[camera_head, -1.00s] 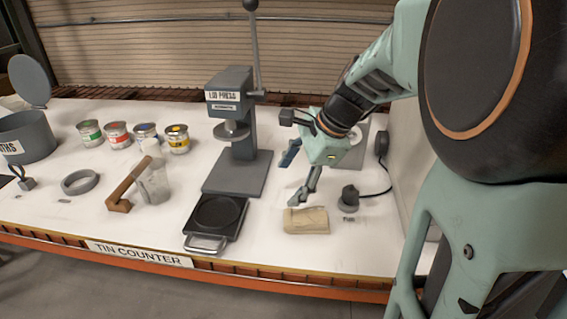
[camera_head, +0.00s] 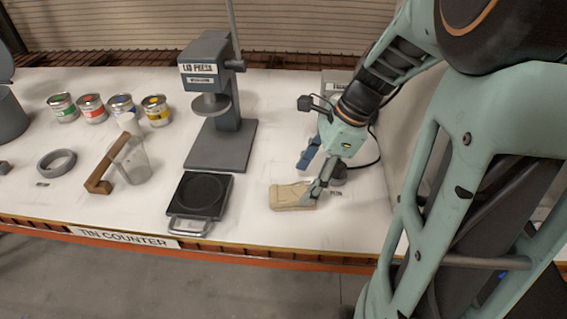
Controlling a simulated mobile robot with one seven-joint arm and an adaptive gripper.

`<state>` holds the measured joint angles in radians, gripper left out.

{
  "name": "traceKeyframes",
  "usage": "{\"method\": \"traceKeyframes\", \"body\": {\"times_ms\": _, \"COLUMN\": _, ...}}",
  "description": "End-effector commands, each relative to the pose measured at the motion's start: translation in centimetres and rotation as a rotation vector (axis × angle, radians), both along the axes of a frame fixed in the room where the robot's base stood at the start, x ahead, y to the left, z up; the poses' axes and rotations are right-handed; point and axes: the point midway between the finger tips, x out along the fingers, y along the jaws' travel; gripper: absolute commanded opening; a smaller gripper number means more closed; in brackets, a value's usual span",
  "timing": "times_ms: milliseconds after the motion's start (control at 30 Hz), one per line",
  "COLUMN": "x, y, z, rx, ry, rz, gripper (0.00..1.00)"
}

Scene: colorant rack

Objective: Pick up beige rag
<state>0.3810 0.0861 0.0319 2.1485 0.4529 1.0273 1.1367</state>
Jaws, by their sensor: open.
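The beige rag (camera_head: 288,197) lies folded as a flat block on the white counter, right of the black scale. My gripper (camera_head: 309,178) is just above and at the right end of the rag, pointing down and to the left. Its jaws are open. One finger, grey, overlaps the rag's right end in the picture; the other, blue-tipped, is behind it. I cannot tell whether the grey finger touches the cloth.
A black scale (camera_head: 199,193) and a grey lid press (camera_head: 220,150) stand left of the rag. Several paint tins (camera_head: 93,108), a clear jug (camera_head: 133,163) and a grey ring (camera_head: 57,163) are farther left. The counter's front edge (camera_head: 290,252) runs below the rag.

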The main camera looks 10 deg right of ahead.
Motion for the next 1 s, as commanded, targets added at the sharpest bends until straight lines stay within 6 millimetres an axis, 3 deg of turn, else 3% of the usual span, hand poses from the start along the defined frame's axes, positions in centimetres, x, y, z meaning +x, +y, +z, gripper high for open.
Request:
{"method": "traceKeyframes", "body": {"times_ms": 400, "x": 0.8, "y": 1.4, "z": -4.8, "rx": 0.0, "ry": 0.002, "rz": 0.001, "gripper": 0.65}}
{"method": "traceKeyframes", "body": {"times_ms": 1000, "x": 0.9, "y": 1.6, "z": -5.4, "rx": -0.001, "ry": 0.0, "rz": 0.001, "gripper": 0.65}}
